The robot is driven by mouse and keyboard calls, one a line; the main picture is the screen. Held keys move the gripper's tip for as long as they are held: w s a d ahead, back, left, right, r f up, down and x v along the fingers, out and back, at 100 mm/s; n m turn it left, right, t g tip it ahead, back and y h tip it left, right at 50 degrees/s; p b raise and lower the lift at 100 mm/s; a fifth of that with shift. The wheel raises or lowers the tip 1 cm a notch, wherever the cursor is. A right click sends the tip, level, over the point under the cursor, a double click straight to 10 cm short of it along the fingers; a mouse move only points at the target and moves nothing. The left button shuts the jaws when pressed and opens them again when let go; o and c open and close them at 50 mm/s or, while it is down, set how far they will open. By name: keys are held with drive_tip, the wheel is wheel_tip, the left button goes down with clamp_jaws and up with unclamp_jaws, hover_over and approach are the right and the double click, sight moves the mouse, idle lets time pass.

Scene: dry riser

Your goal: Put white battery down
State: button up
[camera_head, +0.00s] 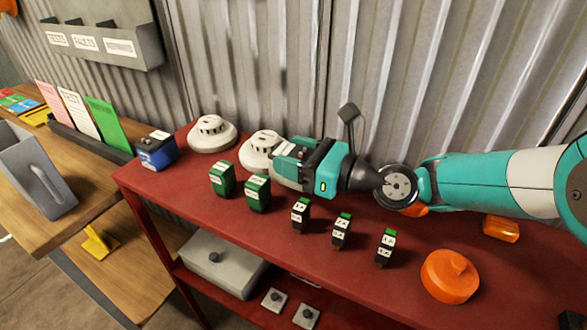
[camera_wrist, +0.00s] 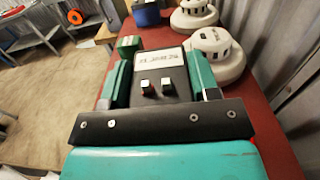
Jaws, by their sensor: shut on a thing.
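My gripper (camera_head: 297,165) is over the far side of the red bench, pointing left. It is shut on the battery, a grey block with a white label (camera_head: 286,149) and a dark top. In the wrist view the battery (camera_wrist: 160,82) sits between the two green finger pads, label facing up and two small metal terminals nearer the camera. No clearly white battery body shows; only the label is white. I cannot tell whether its underside touches the bench. A blue battery (camera_head: 157,152) stands at the bench's far left corner, also in the wrist view (camera_wrist: 146,14).
Two white smoke detectors (camera_head: 211,134) (camera_head: 259,150) stand behind and beside the held battery. Two green blocks (camera_head: 222,180) (camera_head: 257,193) stand in front, then several small black-green blocks (camera_head: 341,231). An orange cap (camera_head: 449,276) is at right. Bare red bench (camera_head: 180,188) lies front left.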

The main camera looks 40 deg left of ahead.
drive_tip(key=shift+f, duration=1.7)
drive_tip(key=o, duration=1.1)
drive_tip(key=shift+f, duration=0.2)
drive_tip(key=shift+r, duration=0.15)
drive_tip(key=b+v, duration=0.1)
drive_tip(key=v, duration=0.6)
drive_tip(key=shift+d, duration=0.25)
